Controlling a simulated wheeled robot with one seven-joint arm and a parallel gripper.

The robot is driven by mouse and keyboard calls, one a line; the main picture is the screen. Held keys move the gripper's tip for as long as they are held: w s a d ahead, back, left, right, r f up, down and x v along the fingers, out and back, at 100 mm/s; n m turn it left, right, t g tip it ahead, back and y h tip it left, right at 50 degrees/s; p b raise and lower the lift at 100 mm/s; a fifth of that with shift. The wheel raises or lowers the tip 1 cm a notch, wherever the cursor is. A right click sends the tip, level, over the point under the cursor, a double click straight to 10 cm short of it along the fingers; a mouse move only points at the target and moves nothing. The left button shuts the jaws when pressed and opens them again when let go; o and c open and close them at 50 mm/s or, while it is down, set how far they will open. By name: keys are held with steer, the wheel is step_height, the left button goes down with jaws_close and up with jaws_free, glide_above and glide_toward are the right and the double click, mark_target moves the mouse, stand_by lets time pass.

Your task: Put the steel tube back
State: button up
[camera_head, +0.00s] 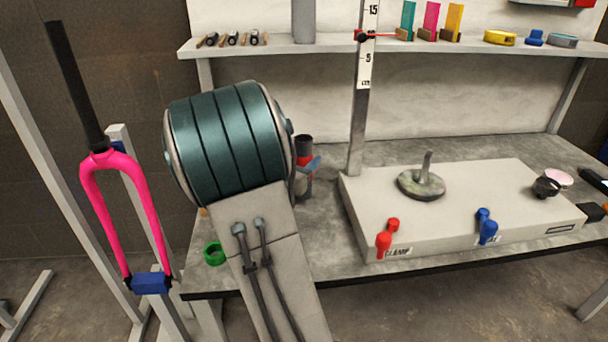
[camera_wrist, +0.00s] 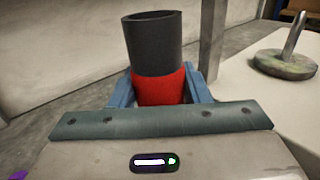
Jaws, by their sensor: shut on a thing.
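My gripper (camera_head: 306,168) is shut on an upright, hollow steel tube (camera_wrist: 152,45), dark grey above and red lower down. In the wrist view the blue jaws (camera_wrist: 158,90) stand on both sides of the red part. The tube's lower end is hidden behind the gripper body. In the head view the dark open top of the tube (camera_head: 304,145) shows just right of my arm, in front of the back wall. I cannot tell whether its base touches the bench.
A pale fixture block (camera_head: 460,235) with red and blue levers and a round post base (camera_head: 422,184) stands to the right. A ruler post (camera_head: 358,120) rises close by. A shelf (camera_head: 300,46) holds several items. A green ring (camera_head: 214,244) lies near the front edge.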

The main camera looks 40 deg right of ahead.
steer(key=shift+f+b, duration=0.7)
steer(key=shift+f, duration=0.85)
steer(key=shift+f, duration=0.2)
steer(key=o, duration=1.2)
steer(key=shift+c, duration=0.2)
